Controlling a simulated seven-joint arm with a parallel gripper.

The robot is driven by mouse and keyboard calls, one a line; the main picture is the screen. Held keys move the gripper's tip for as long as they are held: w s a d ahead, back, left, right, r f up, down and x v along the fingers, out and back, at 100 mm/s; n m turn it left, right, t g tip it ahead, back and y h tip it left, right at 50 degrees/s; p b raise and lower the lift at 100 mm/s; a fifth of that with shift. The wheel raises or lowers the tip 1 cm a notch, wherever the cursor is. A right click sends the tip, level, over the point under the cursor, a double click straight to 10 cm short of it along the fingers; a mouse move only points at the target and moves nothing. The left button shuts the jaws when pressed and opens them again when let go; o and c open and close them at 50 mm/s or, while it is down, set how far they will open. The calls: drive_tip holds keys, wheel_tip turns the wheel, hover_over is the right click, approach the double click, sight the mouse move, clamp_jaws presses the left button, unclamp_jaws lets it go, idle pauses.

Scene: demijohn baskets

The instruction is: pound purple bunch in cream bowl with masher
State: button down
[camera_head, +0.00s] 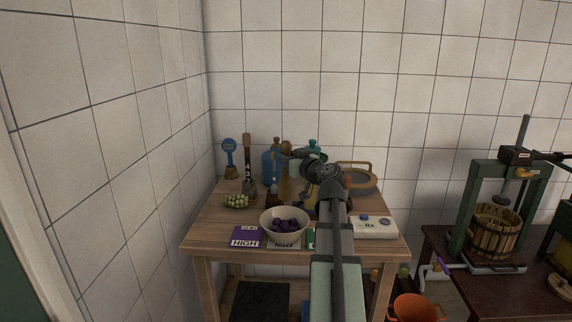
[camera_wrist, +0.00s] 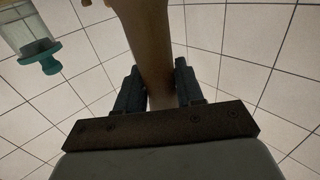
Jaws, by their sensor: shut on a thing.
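The cream bowl (camera_head: 268,235) stands at the front middle of the small wooden table, with the purple bunch (camera_head: 286,225) of dark round grapes inside it. My gripper (camera_head: 296,166) is behind and above the bowl, partly hidden by my own arm. In the wrist view my gripper (camera_wrist: 160,88) is shut on a thick wooden handle (camera_wrist: 153,50), which looks like the masher's. In the head view the masher (camera_head: 285,188) seems to be the tan wooden piece behind the bowl; its lower end is hard to make out.
A green bunch (camera_head: 235,201) lies left of the bowl. A purple card (camera_head: 247,237) marked HIGH is at the front left, a white scale (camera_head: 374,228) at the right. A press (camera_head: 495,230) stands far right.

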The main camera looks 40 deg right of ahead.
sight(287, 147)
drive_tip(key=shift+r, duration=2.1)
drive_tip(key=shift+a+f+y, duration=0.2)
drive_tip(key=shift+a+y, duration=0.1)
drive_tip(key=shift+a, duration=0.1)
drive_tip(key=a+f+n+g+y, duration=0.3)
drive_tip(key=a+f+n+y, duration=0.3)
drive_tip(key=a+f, duration=1.2)
drive_tip(key=a+f+n+g+y, duration=0.4)
drive_tip(key=a+f+y, duration=0.5)
drive_tip(key=a+f, duration=0.9)
drive_tip(key=a+n, duration=0.2)
drive_tip(key=a, duration=0.6)
drive_tip(key=shift+f+g+y, duration=0.25)
drive_tip(key=shift+g+y, duration=0.05)
drive_tip(key=shift+y, duration=0.1)
drive_tip(key=shift+d, duration=0.1)
